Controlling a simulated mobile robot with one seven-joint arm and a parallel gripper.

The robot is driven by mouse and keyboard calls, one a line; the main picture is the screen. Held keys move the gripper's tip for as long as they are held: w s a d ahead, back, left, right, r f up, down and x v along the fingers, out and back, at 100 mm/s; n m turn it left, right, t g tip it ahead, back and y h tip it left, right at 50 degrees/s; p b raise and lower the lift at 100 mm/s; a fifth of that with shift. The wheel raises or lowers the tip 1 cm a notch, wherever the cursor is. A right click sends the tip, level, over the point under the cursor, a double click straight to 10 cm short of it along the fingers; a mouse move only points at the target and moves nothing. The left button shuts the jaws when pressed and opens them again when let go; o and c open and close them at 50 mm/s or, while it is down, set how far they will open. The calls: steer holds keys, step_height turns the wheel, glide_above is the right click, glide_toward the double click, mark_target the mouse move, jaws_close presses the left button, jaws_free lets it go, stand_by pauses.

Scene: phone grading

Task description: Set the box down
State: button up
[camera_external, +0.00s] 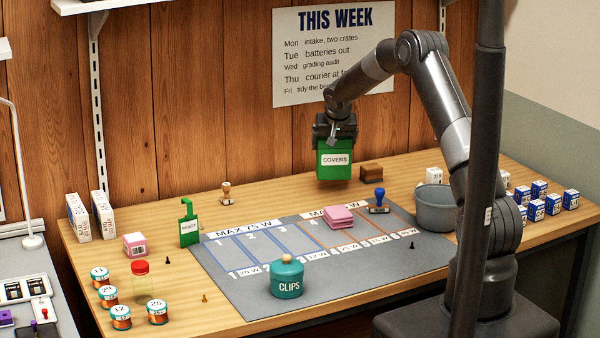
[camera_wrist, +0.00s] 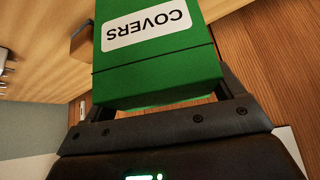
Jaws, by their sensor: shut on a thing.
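A green box labelled COVERS (camera_external: 335,168) hangs upright in my gripper (camera_external: 334,138), near the back of the wooden table. My gripper is shut on the box from above. The box looks to be above the table top, but how high is hard to tell. In the wrist view the green box (camera_wrist: 155,75) fills the upper middle, with its label upside down, between the fingers of my gripper (camera_wrist: 165,100). The underside of the box is hidden in both views.
A brown block (camera_external: 371,173), a blue-handled stamp (camera_external: 379,201) and a grey tub (camera_external: 434,206) stand to the right. A grey mat (camera_external: 228,275) holds pink pads (camera_external: 338,217) and a teal CLIPS jar (camera_external: 287,278). A wooden stamp (camera_external: 226,192) stands left; bare table lies between.

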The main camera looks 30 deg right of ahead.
mark_target(334, 154)
steer(key=shift+f, duration=1.7)
steer(key=shift+f, duration=0.15)
steer(key=o, duration=0.9)
